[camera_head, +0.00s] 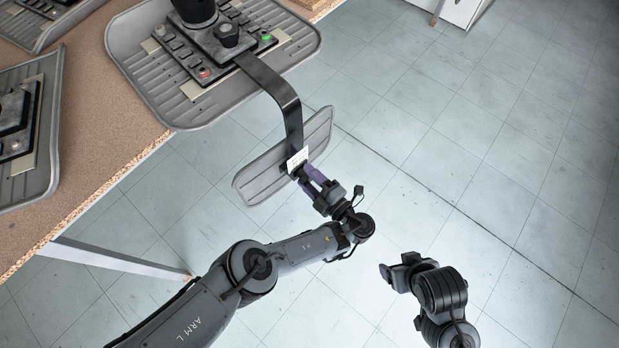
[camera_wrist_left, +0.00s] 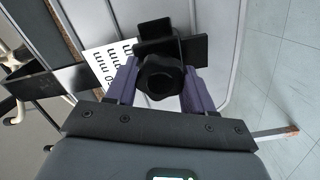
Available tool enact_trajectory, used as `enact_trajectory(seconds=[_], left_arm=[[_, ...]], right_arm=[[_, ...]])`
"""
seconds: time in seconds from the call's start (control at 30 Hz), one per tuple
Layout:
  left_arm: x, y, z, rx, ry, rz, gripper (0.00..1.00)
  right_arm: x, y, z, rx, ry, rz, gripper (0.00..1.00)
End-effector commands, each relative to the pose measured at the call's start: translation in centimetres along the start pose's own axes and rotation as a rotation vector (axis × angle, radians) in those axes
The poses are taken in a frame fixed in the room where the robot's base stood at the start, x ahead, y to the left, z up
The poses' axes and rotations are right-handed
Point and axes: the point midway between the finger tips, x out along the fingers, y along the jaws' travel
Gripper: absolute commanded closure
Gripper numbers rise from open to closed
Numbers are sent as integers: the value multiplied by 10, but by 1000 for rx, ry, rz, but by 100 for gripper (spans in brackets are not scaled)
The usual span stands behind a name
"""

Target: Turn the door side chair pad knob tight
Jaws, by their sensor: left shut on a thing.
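The chair seat (camera_head: 150,60) lies on the table, its underside up with a dark mechanism on it. A bent black bar (camera_head: 290,112) runs from it to the grey chair pad (camera_head: 262,175), which hangs out past the table edge. My left gripper (camera_head: 309,178) is at the bar's end, beside a white label (camera_head: 298,158). In the left wrist view, its purple fingers are shut on the black lobed knob (camera_wrist_left: 160,76), one on each side. The knob is mostly hidden in the head view. My right gripper (camera_head: 386,272) hangs empty over the floor; its finger gap is not clear.
The brown table (camera_head: 110,150) fills the upper left and carries other grey chair parts (camera_head: 48,130). A white leg (camera_head: 120,262) reaches out below its edge. A white cabinet (camera_head: 458,10) stands at the top. The tiled floor on the right is clear.

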Motion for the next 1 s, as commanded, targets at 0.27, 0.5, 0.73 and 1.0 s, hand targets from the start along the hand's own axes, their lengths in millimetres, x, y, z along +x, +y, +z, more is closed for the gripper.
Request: enact_trajectory(seconds=[0.27, 0.5, 0.73, 1.0], left_arm=[[0, 1, 0, 0, 0, 1, 23], [0, 0, 0, 1, -1, 0, 23], [0, 0, 0, 26, -1, 0, 23], [1, -1, 1, 282, -1, -1, 23]], right_arm=[[0, -2, 0, 6, 1, -5, 23], [0, -2, 0, 8, 1, -7, 23], [1, -2, 0, 8, 1, -6, 23], [8, -1, 3, 2, 0, -1, 23]])
